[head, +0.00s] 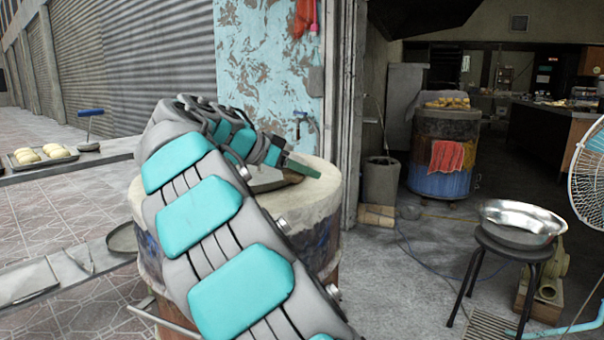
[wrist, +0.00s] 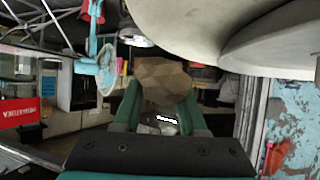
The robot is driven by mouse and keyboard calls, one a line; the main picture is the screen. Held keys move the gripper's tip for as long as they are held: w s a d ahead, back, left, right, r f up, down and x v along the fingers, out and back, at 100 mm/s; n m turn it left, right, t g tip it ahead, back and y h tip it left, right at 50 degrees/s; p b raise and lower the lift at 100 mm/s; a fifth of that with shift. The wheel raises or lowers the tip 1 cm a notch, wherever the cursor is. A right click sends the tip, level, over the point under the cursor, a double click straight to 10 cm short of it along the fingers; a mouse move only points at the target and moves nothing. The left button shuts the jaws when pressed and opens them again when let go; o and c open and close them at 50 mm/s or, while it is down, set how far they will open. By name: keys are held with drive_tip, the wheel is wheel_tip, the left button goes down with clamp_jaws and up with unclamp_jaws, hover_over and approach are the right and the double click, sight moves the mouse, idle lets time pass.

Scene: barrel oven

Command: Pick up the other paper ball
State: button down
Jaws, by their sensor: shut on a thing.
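A brown, faceted paper ball (wrist: 163,78) is between the two green fingers of my gripper (wrist: 163,98) in the wrist view. My gripper is shut on it, and the fingers hide its lower sides. In the head view my gripper (head: 300,168) is over the pale top of the near barrel oven (head: 325,200), at the far end of my arm. The ball is too small and too hidden there to make out clearly. No second paper ball can be made out.
My arm covers much of the near barrel. A steel bowl (head: 522,218) sits on a black stool (head: 500,262) at the right, near a fan (head: 590,180). Another barrel (head: 440,150) with a red cloth stands behind. A tray of buns (head: 40,155) is at the left.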

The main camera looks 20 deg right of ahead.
drive_tip(key=s+a+r+b, duration=0.1)
drive_tip(key=s, duration=1.4)
drive_tip(key=shift+a+r+b, duration=0.15)
drive_tip(key=shift+a+b, duration=0.05)
drive_tip(key=shift+b, duration=0.15)
